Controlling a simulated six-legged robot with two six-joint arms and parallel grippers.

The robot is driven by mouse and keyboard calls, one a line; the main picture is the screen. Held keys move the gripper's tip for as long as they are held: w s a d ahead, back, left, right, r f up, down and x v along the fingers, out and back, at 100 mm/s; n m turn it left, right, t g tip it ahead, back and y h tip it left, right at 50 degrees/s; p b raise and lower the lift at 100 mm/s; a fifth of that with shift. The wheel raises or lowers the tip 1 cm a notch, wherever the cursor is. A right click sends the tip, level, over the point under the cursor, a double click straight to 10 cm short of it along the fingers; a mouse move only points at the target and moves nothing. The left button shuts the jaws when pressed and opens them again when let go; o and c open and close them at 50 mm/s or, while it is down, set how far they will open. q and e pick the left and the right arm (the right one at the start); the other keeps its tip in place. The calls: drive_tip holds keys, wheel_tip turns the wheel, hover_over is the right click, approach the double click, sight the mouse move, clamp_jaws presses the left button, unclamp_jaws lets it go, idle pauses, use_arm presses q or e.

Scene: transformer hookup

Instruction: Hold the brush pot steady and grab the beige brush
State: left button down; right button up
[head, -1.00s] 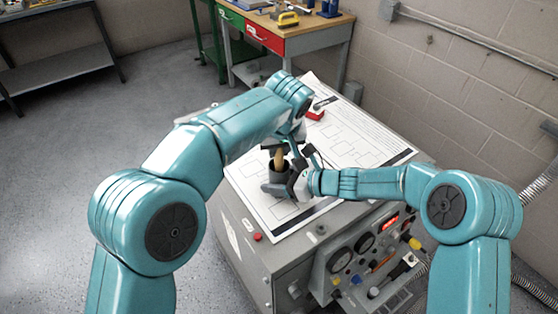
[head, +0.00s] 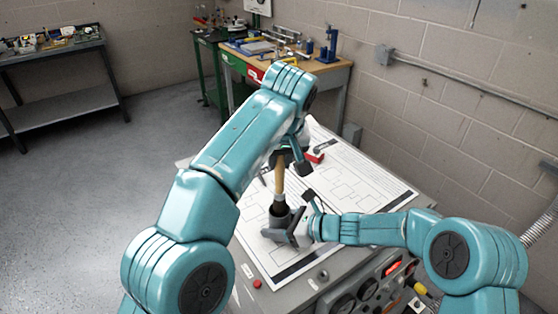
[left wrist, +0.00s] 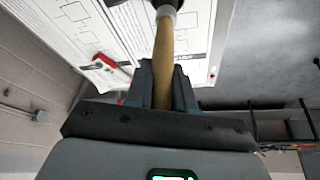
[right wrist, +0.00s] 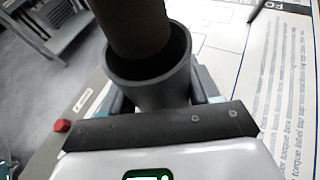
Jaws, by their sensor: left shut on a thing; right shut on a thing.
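The beige brush (head: 279,180) stands nearly upright, its wooden handle in my left gripper (head: 283,162) and its dark lower end at the mouth of the pot. In the left wrist view the handle (left wrist: 163,60) lies between the two fingers, with a pale ferrule beyond. The dark grey brush pot (head: 279,219) stands upright on the paper sheet. My right gripper (head: 298,230) is shut on it from the right. In the right wrist view the pot (right wrist: 150,90) is between the fingers and the brush's dark brown end (right wrist: 130,25) is over its opening.
The printed sheet (head: 365,185) covers much of the grey cabinet's top. A red object (head: 315,158) lies on it behind the pot. A red button (head: 257,283) is near the cabinet's front edge. A workbench with tools (head: 275,50) stands behind; a block wall is at the right.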

drive_tip(key=o, duration=1.2)
drive_tip(key=shift+c, duration=0.2)
